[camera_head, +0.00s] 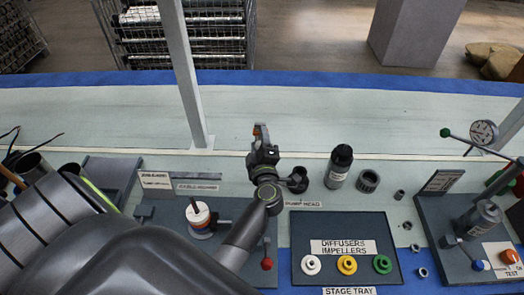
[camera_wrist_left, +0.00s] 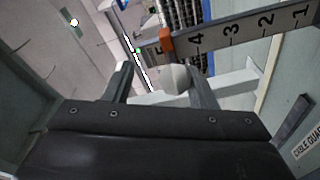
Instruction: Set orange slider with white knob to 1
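In the left wrist view a grey scale plate (camera_wrist_left: 248,32) carries the printed numbers 1 to 4 and part of a further mark at its left end. The orange slider (camera_wrist_left: 166,40) sits on the plate left of the 4, partly covering that further mark. Its white knob (camera_wrist_left: 176,80) points towards my left gripper (camera_wrist_left: 160,82). The fingers are apart, with the knob between them, close to the right finger and with a gap to the left one. In the head view my left gripper (camera_head: 262,140) is beyond the bench items; a small orange spot shows at its tip. My right gripper is not in view.
A black tray (camera_head: 300,268) with white, yellow and green rings lies at front centre. A black-capped bottle (camera_head: 339,166) and a dark ring (camera_head: 368,181) stand right of my wrist. A grey upright post (camera_head: 183,80) rises left of my gripper.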

